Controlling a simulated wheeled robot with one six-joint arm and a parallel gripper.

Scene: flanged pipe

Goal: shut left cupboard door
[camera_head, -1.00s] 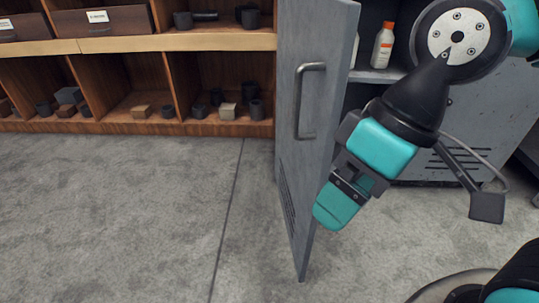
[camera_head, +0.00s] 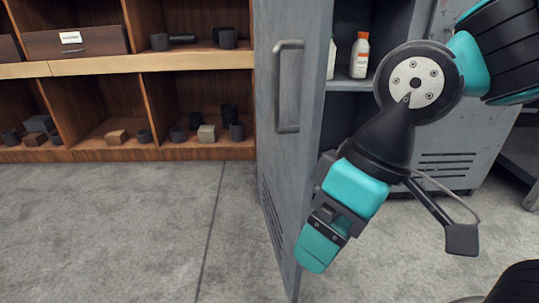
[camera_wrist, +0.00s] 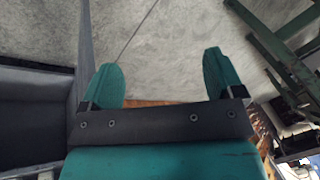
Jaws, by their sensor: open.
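The left cupboard door (camera_head: 283,170) is a grey metal panel standing open, swung out towards me, with a bar handle (camera_head: 288,86) on its left face. My gripper (camera_head: 316,256) hangs on the right, inner side of the door, low and close to its free edge. I cannot tell whether it touches the door. In the wrist view my gripper (camera_wrist: 162,85) is open, with nothing between its teal fingers. The door's edge (camera_wrist: 85,50) shows left of the fingers there.
The cupboard interior holds white bottles, one with an orange cap (camera_head: 359,56), on a shelf. A wooden shelf unit (camera_head: 150,68) with drawers and small blocks stands left of the door. The grey floor (camera_head: 120,220) left of the door is clear.

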